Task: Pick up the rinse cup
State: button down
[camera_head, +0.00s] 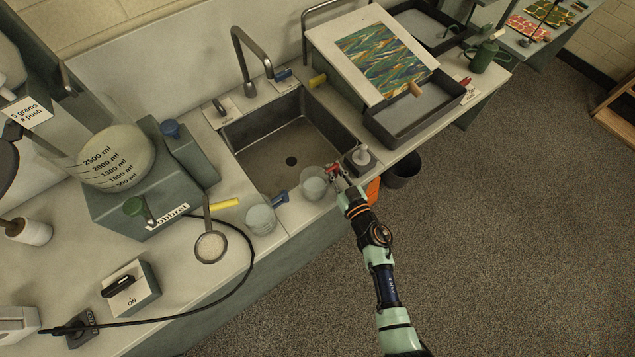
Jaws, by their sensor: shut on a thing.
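A clear cup (314,186) with a red handle is at the sink's front right edge. My gripper (337,173) is shut on its red handle, to the right of the cup. I cannot tell whether the cup rests on the edge or hangs just above it. A second pale cup (261,220) with a blue handle (280,197) stands on the counter to the left, apart from my gripper. No label shows on either cup, so I cannot tell which is the rinse cup.
The metal sink (235,140) lies behind the cups. A grey pump bottle (361,158) stands close beside my gripper. A dark tray (385,137) is at right. A bucket (404,170) stands below the counter.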

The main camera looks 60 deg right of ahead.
jog(key=shift+r, duration=0.15)
notch_tip(320, 180, up, 28)
jog(key=p, duration=2.3)
